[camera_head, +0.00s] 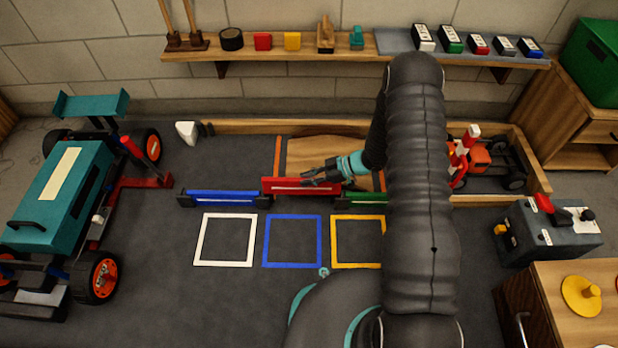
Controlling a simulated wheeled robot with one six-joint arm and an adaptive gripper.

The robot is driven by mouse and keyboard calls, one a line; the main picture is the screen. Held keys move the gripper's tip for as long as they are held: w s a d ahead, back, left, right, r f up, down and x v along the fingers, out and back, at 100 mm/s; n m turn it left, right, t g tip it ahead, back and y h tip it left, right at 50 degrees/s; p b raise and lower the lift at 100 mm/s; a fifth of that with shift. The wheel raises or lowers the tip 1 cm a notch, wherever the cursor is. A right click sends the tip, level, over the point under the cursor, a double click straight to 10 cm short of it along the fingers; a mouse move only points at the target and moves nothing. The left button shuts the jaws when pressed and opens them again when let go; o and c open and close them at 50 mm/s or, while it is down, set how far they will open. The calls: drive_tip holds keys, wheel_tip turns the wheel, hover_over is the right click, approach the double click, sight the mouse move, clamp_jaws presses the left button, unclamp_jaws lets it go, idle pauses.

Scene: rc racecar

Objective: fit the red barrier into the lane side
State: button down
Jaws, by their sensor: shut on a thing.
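The red barrier (277,187) is between the blue barrier (222,197) and the green barrier (366,196) along the near lane side. Its ends appear very close to both neighbours, and its top shows slightly higher in the picture. My gripper (306,178) is shut on the red barrier near its middle, coming from the right. The gripper hides part of the barrier's top. I cannot tell whether the barrier rests on the floor or is slightly above it. My arm hides the lane side to the right of the green barrier.
A wooden ramp (325,151) lies behind the red barrier inside the lane. An orange car (487,160) stands at the lane's right end. A large teal car (62,195) is at left. White, blue and yellow floor squares (227,265) lie in front, empty.

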sight(309, 187)
drive_tip(key=shift+f+b, duration=1.55)
drive_tip(key=shift+f, duration=1)
drive_tip(key=shift+r, duration=0.2)
drive_tip(key=shift+r+p, duration=1.65)
drive_tip(key=shift+r, duration=0.45)
idle(0.7)
drive_tip(key=shift+f+b, duration=1.35)
drive_tip(key=shift+f, duration=0.95)
